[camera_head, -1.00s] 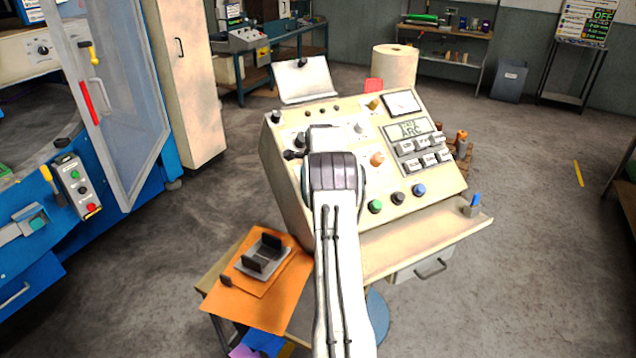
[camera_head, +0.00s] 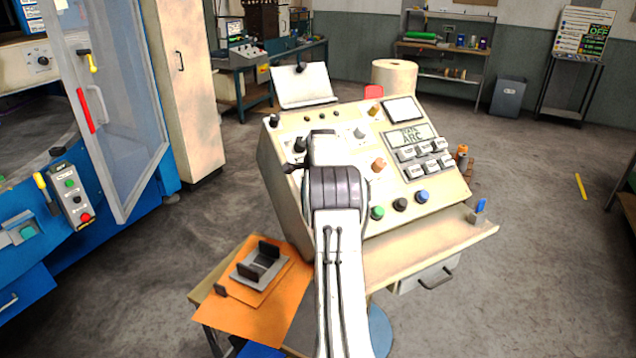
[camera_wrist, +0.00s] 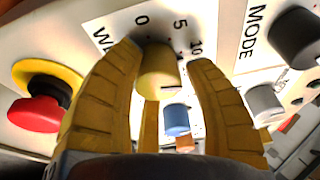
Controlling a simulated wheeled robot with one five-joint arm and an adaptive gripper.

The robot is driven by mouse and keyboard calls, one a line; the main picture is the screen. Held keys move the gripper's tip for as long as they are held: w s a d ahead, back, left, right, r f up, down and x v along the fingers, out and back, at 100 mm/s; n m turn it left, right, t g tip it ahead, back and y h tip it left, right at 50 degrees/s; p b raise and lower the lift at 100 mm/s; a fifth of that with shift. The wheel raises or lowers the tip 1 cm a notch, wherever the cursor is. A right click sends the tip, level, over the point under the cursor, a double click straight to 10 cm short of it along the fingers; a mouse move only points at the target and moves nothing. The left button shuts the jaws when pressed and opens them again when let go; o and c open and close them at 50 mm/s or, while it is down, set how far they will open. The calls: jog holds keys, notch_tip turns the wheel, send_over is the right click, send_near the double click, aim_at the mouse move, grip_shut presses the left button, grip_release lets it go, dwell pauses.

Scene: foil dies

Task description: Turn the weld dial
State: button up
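The control panel (camera_head: 290,215) with its knobs and buttons stands in front of me, and my arm covers part of its left side. In the wrist view a pale yellow dial (camera_wrist: 158,72) sits on the panel under a scale marked 0, 5, 10. Its label is partly hidden; only its first letters, like "WA", show, so I cannot confirm it reads weld. My gripper (camera_wrist: 163,60) has its two yellow fingers apart, one on each side of this dial. I cannot tell whether they touch it.
A red mushroom button on a yellow base (camera_wrist: 38,108) lies left of my fingers. A dark MODE knob (camera_wrist: 300,38), a grey knob (camera_wrist: 263,102) and a blue button (camera_wrist: 176,120) are close by. An orange sheet with a grey fixture (camera_head: 258,268) lies left of the panel.

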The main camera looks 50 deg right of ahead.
jog(key=o, duration=0.3)
jog(key=shift+a, duration=0.1)
jog(key=v, duration=1.2)
jog(key=shift+f, duration=0.15)
